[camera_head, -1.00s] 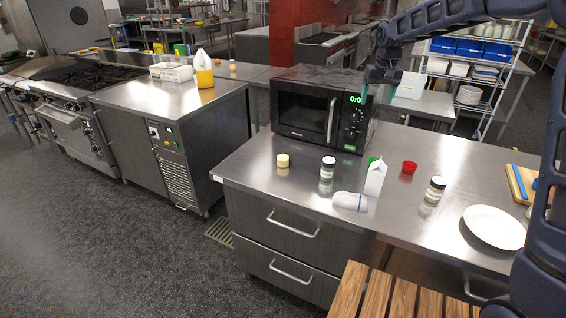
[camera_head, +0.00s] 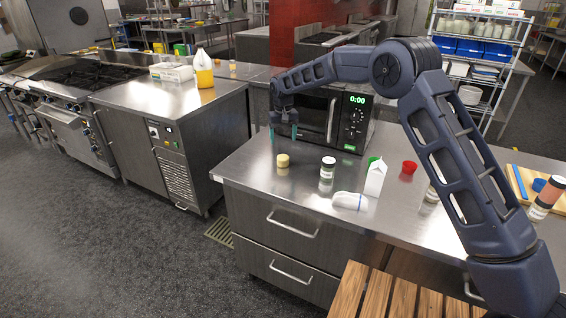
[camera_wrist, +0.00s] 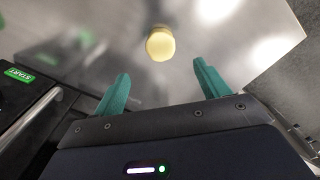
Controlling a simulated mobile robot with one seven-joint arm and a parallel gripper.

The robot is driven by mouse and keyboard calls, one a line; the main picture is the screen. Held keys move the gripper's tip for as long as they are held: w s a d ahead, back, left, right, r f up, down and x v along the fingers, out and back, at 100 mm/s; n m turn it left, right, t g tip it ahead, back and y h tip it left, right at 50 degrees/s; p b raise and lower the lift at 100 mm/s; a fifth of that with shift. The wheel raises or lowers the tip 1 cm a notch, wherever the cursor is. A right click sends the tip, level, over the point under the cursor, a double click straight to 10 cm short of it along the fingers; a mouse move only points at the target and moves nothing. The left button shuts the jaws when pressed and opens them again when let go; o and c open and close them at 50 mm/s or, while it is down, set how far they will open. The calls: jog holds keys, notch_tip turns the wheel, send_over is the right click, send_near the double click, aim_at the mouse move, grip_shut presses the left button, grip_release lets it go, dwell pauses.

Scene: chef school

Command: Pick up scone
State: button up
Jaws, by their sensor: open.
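The scone (camera_head: 283,160) looks like a small pale yellow round piece on the steel counter, near its left edge and in front of the microwave. It also shows in the wrist view (camera_wrist: 160,44), above and between the fingertips. My gripper (camera_head: 284,134) is above and just behind the scone in the head view, pointing down. Its two teal fingers (camera_wrist: 164,82) are spread apart with nothing between them. The scone is apart from the fingers and fully visible in the wrist view.
The microwave (camera_head: 352,118) stands close behind my gripper. The counter's left edge (camera_head: 232,160) is close to the scone.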

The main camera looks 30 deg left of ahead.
aim_at(283, 157)
jog(key=shift+f, duration=5.5)
jog(key=c, duration=1.1)
jog(key=shift+o, duration=0.2)
jog(key=shift+r, duration=0.15)
